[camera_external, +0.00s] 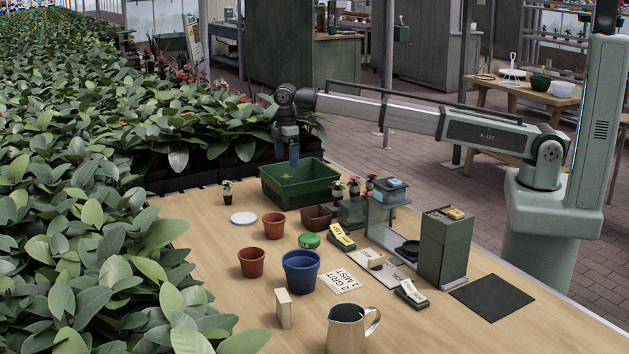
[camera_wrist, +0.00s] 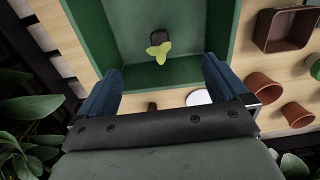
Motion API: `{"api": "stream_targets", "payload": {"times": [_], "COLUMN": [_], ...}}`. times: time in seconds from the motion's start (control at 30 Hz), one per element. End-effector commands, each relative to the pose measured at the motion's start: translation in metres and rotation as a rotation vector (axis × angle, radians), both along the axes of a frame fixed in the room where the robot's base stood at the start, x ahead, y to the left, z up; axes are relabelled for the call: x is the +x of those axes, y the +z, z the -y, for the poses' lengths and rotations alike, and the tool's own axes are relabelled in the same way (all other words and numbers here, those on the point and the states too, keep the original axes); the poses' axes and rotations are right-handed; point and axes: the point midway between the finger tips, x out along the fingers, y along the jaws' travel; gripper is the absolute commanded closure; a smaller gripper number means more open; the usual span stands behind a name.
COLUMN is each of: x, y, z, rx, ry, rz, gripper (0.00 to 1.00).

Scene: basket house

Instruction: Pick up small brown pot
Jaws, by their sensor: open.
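A small dark brown square pot (camera_external: 317,218) stands on the wooden table just in front of the green crate (camera_external: 300,197). It also shows at the upper right of the wrist view (camera_wrist: 283,30), empty. Two round reddish-brown pots stand nearby, one (camera_external: 274,226) beside the square pot and one (camera_external: 251,263) closer to the camera. My gripper (camera_external: 293,160) hangs pointing down over the green crate, its blue fingers apart and empty. In the wrist view, a seedling in a small dark pot (camera_wrist: 157,45) sits inside the crate, ahead of the fingers.
A white disc (camera_external: 244,218), a green-lidded tin (camera_external: 309,240), a blue pot (camera_external: 301,272) and a metal jug (camera_external: 350,328) stand on the table. Seedlings, a small stand and a green box (camera_external: 445,250) are to the right. Dense plants (camera_external: 80,200) border the left.

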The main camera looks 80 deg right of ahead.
Motion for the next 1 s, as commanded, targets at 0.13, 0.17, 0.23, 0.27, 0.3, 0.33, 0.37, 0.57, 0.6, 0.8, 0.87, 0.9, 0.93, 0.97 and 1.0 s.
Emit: {"api": "stream_targets", "payload": {"times": [0.13, 0.17, 0.23, 0.27, 0.3, 0.33, 0.37, 0.57, 0.6, 0.8, 0.87, 0.9, 0.93, 0.97, 1.0], "x": [0.001, 0.002, 0.003, 0.003, 0.004, 0.004, 0.004, -0.001, -0.003, -0.011, -0.014, -0.016, -0.017, -0.019, -0.021], "y": [0.000, 0.000, 0.000, 0.001, 0.001, 0.002, 0.002, 0.006, 0.006, 0.009, 0.010, 0.010, 0.011, 0.011, 0.012], "z": [0.012, 0.018, 0.040, 0.052, 0.070, 0.084, 0.099, 0.171, 0.181, 0.227, 0.239, 0.247, 0.252, 0.257, 0.263], "rx": [0.000, 0.000, -0.001, 0.000, 0.000, 0.000, 0.000, 0.003, 0.006, 0.023, 0.028, 0.035, 0.039, 0.044, 0.052], "ry": [-0.014, -0.021, -0.048, -0.062, -0.084, -0.100, -0.118, -0.204, -0.216, -0.273, -0.277, -0.272, -0.267, -0.250, -0.224], "rz": [0.000, 0.000, 0.001, 0.001, 0.001, 0.003, 0.003, 0.006, 0.008, 0.008, 0.008, 0.008, 0.008, 0.008, 0.007], "gripper": [0.00, 0.00, 0.00, 0.00, 0.00, 0.00, 0.00, 0.00, 0.00, 0.00, 0.00, 0.00, 0.00, 0.00, 0.00]}}
